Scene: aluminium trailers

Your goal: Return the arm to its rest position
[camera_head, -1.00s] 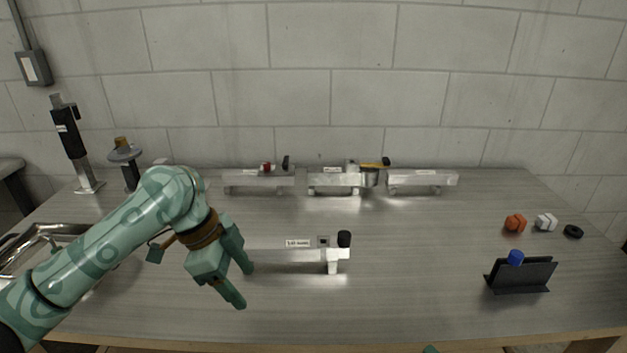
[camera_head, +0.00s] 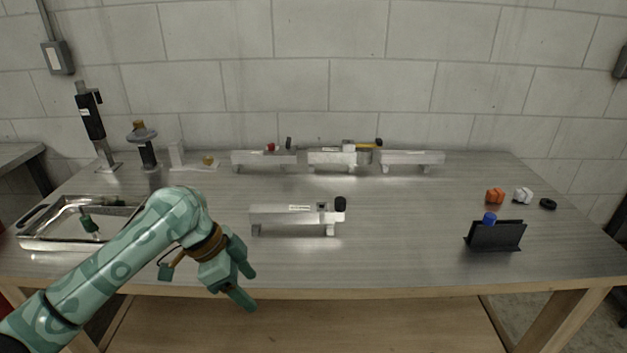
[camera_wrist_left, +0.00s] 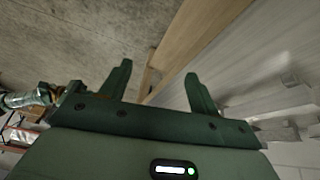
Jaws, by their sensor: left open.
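My left gripper (camera_head: 250,288) is open and empty, at the front edge of the metal tabletop (camera_head: 380,260) in the head view, pointing down and right. Its two fingers stand apart with nothing between them in the left wrist view (camera_wrist_left: 158,75). My left arm (camera_head: 110,255) reaches in from the lower left and covers part of the tray. My right gripper is not in the head view. Part of another teal arm of mine (camera_wrist_left: 30,98) shows small at the left edge of the wrist view; its jaws cannot be made out.
The nearest aluminium trailer (camera_head: 280,214) stands behind my gripper; three more (camera_head: 265,158) (camera_head: 335,158) (camera_head: 412,158) line the back. A metal tray (camera_head: 35,243) is at left. A black holder (camera_head: 497,237) and small parts (camera_head: 494,196) are at right. The front middle is clear.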

